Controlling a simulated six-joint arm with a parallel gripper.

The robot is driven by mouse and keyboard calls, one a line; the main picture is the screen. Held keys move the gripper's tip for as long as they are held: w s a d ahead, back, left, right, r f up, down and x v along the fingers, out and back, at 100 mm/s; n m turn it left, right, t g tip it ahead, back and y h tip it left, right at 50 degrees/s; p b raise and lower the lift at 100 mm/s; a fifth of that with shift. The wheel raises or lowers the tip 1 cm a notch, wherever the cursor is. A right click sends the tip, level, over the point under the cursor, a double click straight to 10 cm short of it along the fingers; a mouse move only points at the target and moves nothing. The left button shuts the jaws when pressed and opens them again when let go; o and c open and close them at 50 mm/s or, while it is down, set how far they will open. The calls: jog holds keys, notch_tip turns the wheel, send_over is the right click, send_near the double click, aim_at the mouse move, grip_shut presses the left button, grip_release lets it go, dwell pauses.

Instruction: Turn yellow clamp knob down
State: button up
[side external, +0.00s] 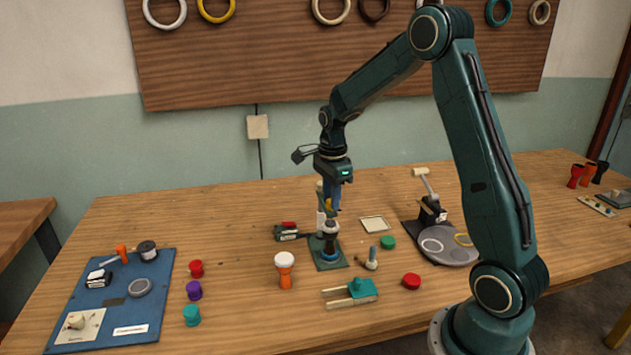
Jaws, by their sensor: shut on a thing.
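The yellow clamp knob (329,204) shows as a small patch of yellow at my fingertips, above a clamp stand with a dark green base plate (329,263). My gripper (331,207) points down from above the stand, and its blue fingers are shut on the knob. The fingers hide most of the knob. Below it, a dark goblet drum with a pale top (330,228) stands upright in the stand. I cannot tell whether the knob's lower end touches the drum.
An orange goblet drum with a white top (285,268) stands left of the stand. A blue tool board (120,335) lies at far left. A green clamp tool (360,288), red lid (411,281), and black device with a grey disc (456,251) are nearby. The back left of the table is clear.

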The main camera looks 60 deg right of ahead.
dwell(0.4)
jog(key=o, duration=1)
notch_tip(320, 180, up, 14)
dwell(0.6)
